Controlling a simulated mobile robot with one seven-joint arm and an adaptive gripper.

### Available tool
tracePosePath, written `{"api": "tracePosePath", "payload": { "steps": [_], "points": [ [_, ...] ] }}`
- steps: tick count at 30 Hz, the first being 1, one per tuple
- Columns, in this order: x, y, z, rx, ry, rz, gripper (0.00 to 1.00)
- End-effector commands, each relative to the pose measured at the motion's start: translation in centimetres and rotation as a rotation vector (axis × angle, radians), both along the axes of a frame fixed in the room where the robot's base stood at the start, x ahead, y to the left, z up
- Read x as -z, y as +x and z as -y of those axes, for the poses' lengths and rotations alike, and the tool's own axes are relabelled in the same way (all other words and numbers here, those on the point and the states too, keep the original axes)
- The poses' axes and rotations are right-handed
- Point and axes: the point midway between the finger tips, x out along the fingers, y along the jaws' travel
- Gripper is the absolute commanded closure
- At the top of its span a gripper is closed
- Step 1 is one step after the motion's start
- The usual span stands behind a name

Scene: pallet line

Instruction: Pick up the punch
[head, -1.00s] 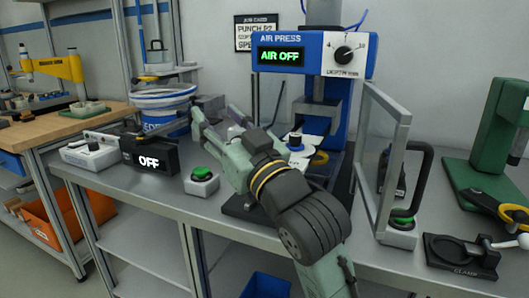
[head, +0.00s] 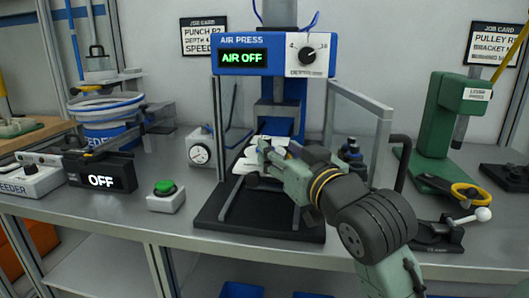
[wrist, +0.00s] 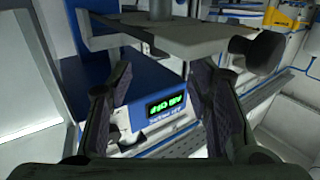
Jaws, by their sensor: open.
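The air press (head: 288,100) is blue, and its display reads AIR OFF. My gripper (head: 262,162) is open and reaches into the press from the front right, over the press base (head: 250,228). In the wrist view, my two dark fingers (wrist: 162,88) stand apart with nothing seen gripped between them. A grey plate with a round rod and a dark cylinder (wrist: 255,50) lie just beyond the fingertips there. I cannot tell whether any of these is the punch. My gripper hides part of the press's work area in the head view.
A clear guard panel (head: 360,125) stands just right of my arm, with dark items (head: 351,155) behind it. A dial gauge (head: 201,148) and a green button box (head: 166,195) stand left. A green press (head: 440,125) stands right.

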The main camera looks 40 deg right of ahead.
Motion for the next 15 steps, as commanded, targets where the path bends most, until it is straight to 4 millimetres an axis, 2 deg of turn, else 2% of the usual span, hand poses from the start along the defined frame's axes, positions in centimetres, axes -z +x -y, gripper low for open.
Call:
{"api": "tracePosePath", "payload": {
  "steps": [4, 10, 15],
  "points": [
    [-0.1, 1.3, 0.3, -0.001, 0.000, -0.001, 0.54],
    [-0.1, 4.3, 1.2, -0.001, 0.000, -0.001, 0.54],
    [0.0, 5.4, 1.5, 0.000, 0.000, 0.000, 0.54]
  ]
}}
